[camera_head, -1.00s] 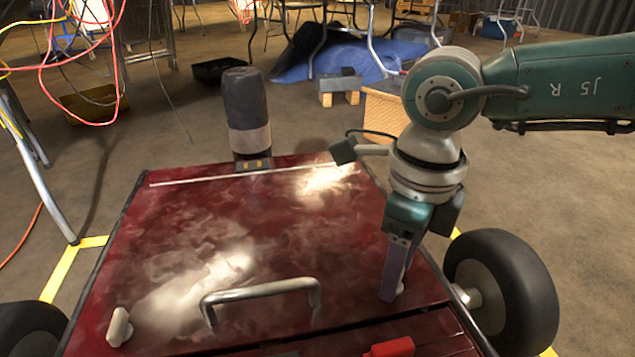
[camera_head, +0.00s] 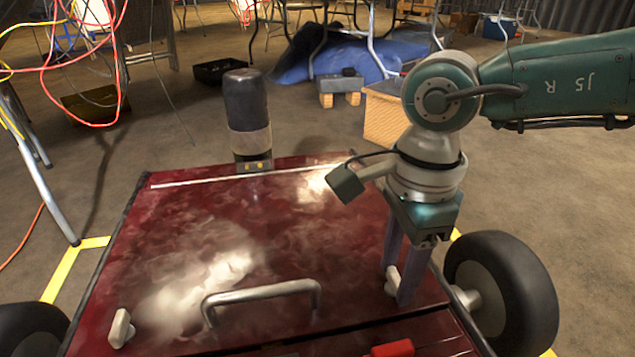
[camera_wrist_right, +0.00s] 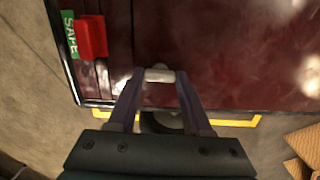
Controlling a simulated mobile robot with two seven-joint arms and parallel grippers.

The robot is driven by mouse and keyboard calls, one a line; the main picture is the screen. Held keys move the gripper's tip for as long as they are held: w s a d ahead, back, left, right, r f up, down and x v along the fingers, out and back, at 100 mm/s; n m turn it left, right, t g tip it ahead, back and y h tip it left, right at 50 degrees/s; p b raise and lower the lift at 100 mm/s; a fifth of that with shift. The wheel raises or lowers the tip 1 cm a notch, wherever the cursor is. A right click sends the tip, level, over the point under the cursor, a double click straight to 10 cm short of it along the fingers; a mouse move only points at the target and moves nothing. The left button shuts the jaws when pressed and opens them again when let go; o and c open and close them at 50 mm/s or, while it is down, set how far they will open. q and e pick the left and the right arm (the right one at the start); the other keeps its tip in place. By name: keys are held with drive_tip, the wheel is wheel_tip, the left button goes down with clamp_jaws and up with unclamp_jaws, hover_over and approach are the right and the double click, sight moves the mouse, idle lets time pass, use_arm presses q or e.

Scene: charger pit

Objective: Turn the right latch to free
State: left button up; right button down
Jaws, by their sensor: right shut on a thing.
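The right latch (camera_head: 391,280) is a small pale lever on the right side of the dark red lid (camera_head: 290,240). My right gripper (camera_head: 400,290) points down at it, with its two purple fingers on either side and shut on it. In the right wrist view the latch (camera_wrist_right: 159,76) lies crosswise between the fingertips (camera_wrist_right: 160,82). The fingers hide part of the latch in the head view. My left gripper is not in view.
A grey bar handle (camera_head: 262,292) stands up from the lid, with a pale left latch (camera_head: 121,328) further left. A red block (camera_head: 392,348) sits at the front edge, beside a green SAFE label (camera_wrist_right: 70,35). A dark post (camera_head: 247,115) stands behind the lid.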

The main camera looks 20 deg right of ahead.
sight(398, 274)
idle(0.6)
drive_tip(key=shift+c, duration=1.6)
unclamp_jaws()
drive_tip(key=shift+r, duration=0.1)
wheel_tip(398, 274, up, 10)
drive_tip(key=p, duration=0.6)
drive_tip(key=shift+w+d, duration=0.15)
drive_tip(key=shift+d, duration=0.05)
